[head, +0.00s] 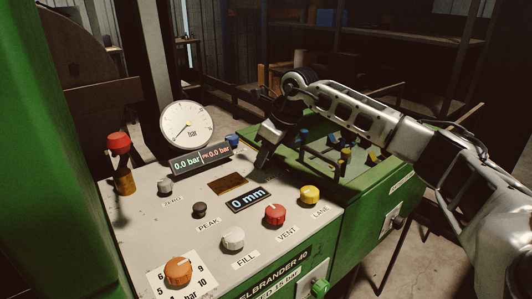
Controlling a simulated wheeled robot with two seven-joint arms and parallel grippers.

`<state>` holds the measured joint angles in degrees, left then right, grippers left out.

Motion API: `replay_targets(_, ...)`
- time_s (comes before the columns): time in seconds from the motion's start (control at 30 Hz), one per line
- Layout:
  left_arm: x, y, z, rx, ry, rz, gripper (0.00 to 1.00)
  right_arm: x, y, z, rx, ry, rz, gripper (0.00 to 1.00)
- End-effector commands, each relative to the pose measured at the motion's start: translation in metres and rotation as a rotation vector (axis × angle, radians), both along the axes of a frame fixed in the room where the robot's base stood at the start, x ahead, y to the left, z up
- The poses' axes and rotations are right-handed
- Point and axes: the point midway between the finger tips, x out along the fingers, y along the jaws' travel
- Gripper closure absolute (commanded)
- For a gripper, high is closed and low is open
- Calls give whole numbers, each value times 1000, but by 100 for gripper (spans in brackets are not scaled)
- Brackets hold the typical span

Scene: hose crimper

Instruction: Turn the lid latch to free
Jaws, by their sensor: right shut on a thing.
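My right gripper (262,153) reaches in from the right and points down at the left rim of the green tank (375,185), beside the panel. It is shut on a small part there, which I take to be the lid latch; the fingers hide it, so its turn position cannot be read. Through the top of the tank, several blue and yellow fittings show. My left gripper is not in view.
The grey control panel (135,215) carries a round gauge (187,125), a red VENT knob (275,214), a yellow LANE knob (309,194), a white FILL knob (233,238) and an orange dial (178,271). A red-topped post (118,142) stands at left. Shelves are behind.

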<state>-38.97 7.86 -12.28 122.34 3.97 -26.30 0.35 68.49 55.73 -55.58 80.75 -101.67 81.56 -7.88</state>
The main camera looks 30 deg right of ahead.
Motion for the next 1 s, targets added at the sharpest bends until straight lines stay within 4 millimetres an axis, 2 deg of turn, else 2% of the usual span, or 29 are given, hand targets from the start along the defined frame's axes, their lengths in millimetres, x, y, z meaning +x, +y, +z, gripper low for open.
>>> replay_targets(0.37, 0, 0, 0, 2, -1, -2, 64, 0, -1, 1, -1, -3, 3, 89)
replay_targets(0.4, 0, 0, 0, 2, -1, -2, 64, 0, -1, 1, -1, -3, 3, 63)
replay_targets(0.47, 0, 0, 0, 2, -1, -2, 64, 0, -1, 1, -1, -3, 3, 47)
replay_targets(0.5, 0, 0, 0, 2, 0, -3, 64, 0, -1, 1, -1, -2, 4, 45)
replay_targets(0.8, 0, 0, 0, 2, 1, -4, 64, 0, -1, 2, -1, -2, 4, 45)
replay_targets(0.93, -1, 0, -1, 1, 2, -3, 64, -4, -3, 14, -1, -4, 3, 45)
replay_targets(1.0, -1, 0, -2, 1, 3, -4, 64, -8, -6, 27, -2, -7, 3, 45)
